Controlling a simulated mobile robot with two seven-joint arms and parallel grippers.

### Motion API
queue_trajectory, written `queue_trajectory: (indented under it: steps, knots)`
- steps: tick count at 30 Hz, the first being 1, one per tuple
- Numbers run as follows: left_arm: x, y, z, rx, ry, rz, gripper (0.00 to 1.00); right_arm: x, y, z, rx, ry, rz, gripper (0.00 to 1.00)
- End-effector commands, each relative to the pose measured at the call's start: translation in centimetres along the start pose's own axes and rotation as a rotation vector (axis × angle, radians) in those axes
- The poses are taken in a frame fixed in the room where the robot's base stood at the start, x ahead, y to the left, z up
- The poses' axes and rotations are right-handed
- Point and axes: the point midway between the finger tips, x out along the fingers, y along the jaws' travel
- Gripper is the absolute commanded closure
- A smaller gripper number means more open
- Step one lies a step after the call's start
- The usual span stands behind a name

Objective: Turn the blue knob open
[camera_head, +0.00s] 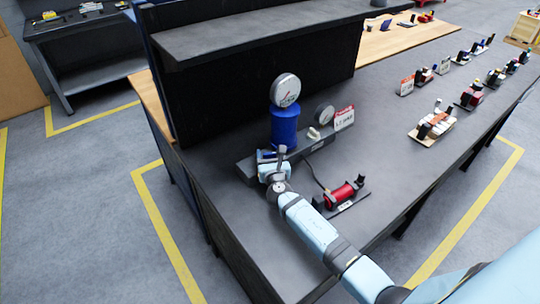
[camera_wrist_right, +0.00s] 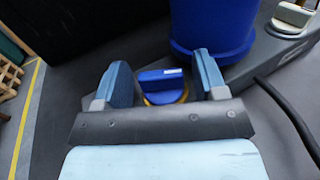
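The blue knob (camera_wrist_right: 160,80) shows in the right wrist view as a blue bar-shaped handle on a yellow ring. My right gripper (camera_wrist_right: 161,78) is open, with one blue finger on each side of the knob and a visible gap to each. Whether the fingertips reach down to the knob's height is hard to tell. In the head view my right gripper (camera_head: 268,157) is at the left end of the grey valve base and largely hides the knob. A blue cylinder (camera_head: 284,126) stands just behind it, also in the wrist view (camera_wrist_right: 210,25). My left gripper is not in view.
A round gauge (camera_head: 286,90) tops the blue cylinder. A smaller gauge (camera_head: 325,114), a pale knob (camera_head: 313,134) and a red-white sign (camera_head: 344,119) are to its right. A red cylinder device (camera_head: 339,195) lies near my forearm, with a black cable. A dark shelf (camera_head: 250,35) overhangs behind.

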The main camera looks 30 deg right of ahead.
Motion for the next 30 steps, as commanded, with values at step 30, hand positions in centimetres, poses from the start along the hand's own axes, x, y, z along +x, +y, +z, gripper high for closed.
queue_trajectory:
  steps: [30]
  knots:
    - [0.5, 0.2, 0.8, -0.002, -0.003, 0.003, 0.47, -11.9, 0.0, -0.2, 0.001, 0.001, 0.0, 0.28]
